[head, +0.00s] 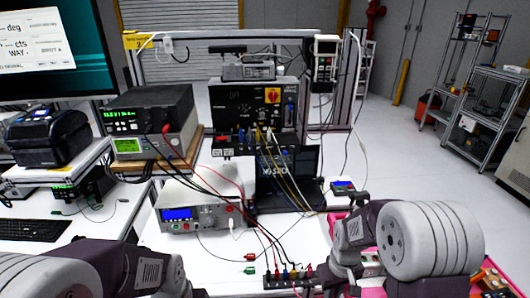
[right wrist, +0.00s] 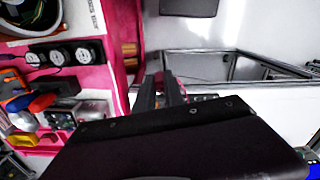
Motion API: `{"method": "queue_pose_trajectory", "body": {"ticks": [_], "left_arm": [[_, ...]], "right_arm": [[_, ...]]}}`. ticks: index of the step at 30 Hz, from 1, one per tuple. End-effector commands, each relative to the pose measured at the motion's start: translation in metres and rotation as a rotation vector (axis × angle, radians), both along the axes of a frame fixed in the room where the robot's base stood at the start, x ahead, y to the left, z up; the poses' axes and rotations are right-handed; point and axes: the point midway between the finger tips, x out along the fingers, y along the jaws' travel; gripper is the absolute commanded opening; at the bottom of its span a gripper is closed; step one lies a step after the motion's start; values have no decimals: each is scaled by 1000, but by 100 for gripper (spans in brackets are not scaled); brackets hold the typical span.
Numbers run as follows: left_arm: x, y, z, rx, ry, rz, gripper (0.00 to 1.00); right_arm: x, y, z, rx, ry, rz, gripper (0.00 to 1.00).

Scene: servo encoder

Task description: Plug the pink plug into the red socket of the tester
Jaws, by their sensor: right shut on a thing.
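The tester (head: 192,216) is a pale box with a blue display, in the middle of the head view. My right gripper (right wrist: 162,92) shows two dark fingers close together in the right wrist view. In the head view my right arm reaches in at the lower right. Of my left arm only a link shows at the lower left.
A pink tray (right wrist: 112,30) with parts and tools lies at the left of the right wrist view. A power supply (head: 152,118) stands behind the tester.

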Motion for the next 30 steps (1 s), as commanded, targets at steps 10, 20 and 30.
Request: {"method": "queue_pose_trajectory", "body": {"ticks": [10, 20, 30], "left_arm": [[0, 0, 0, 0, 0, 0, 36], [0, 0, 0, 0, 0, 0, 36], [0, 0, 0, 0, 0, 0, 36]], "right_arm": [[1, 1, -2, 1, -13, -275, 0], [1, 1, -2, 1, -12, -272, 0], [1, 1, -2, -13, 76, -262, 0]]}}
